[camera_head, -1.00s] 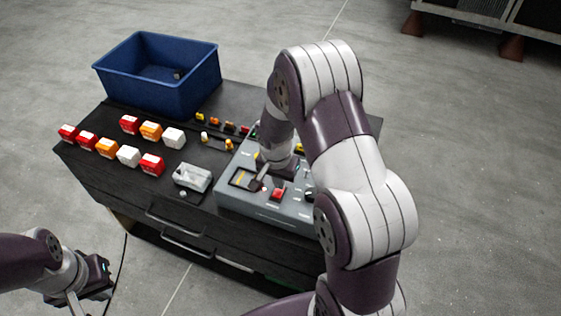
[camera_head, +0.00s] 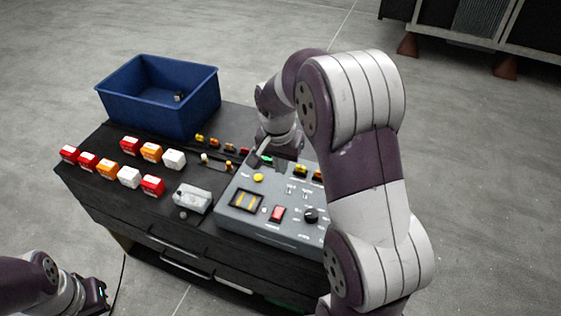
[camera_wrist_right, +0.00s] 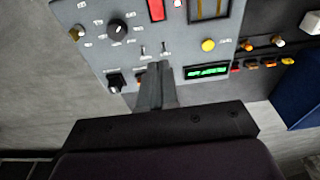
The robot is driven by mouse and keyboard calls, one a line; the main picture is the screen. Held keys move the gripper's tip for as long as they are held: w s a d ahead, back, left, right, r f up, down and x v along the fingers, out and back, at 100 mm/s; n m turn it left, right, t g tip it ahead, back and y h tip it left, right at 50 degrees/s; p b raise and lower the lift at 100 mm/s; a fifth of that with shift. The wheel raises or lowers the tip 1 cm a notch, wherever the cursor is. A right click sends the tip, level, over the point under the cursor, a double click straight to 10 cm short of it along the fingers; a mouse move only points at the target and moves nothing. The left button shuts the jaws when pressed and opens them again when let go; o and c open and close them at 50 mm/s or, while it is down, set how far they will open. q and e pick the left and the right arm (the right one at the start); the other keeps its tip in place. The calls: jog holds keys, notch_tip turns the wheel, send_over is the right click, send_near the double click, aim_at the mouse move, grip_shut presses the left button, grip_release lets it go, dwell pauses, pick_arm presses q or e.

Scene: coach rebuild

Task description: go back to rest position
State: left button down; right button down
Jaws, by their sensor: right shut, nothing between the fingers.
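My right gripper (camera_head: 262,150) is above the far part of the grey control panel (camera_head: 272,232), at the right end of the black bench. In the right wrist view its fingers (camera_wrist_right: 156,84) are together and empty, in front of the control panel (camera_wrist_right: 185,40). A green display (camera_wrist_right: 207,71), a yellow button (camera_wrist_right: 208,45) and a red switch (camera_wrist_right: 157,10) show around the fingertips. I cannot tell from these views how far the tips are from the panel. My left gripper (camera_head: 100,292) is at the lower left, clear of the bench; its fingers are too small and cut off to read.
A blue bin (camera_head: 160,98) stands at the back left of the black bench (camera_head: 100,205), with a small object inside. Several red, orange and white blocks (camera_head: 128,177) sit at the left. Open floor surrounds the bench.

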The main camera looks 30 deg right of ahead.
jog(key=s+a+f+n, duration=0.1)
jog(key=s+a+n, duration=0.3)
jog(key=s, duration=0.3)
jog(key=s+a+f+n+y, duration=0.1)
jog(key=s+a+n, duration=0.3)
jog(key=s+n, duration=0.2)
jog(key=shift+s+a+f, duration=0.35)
jog(key=shift+s, duration=0.3)
dwell(1.0)
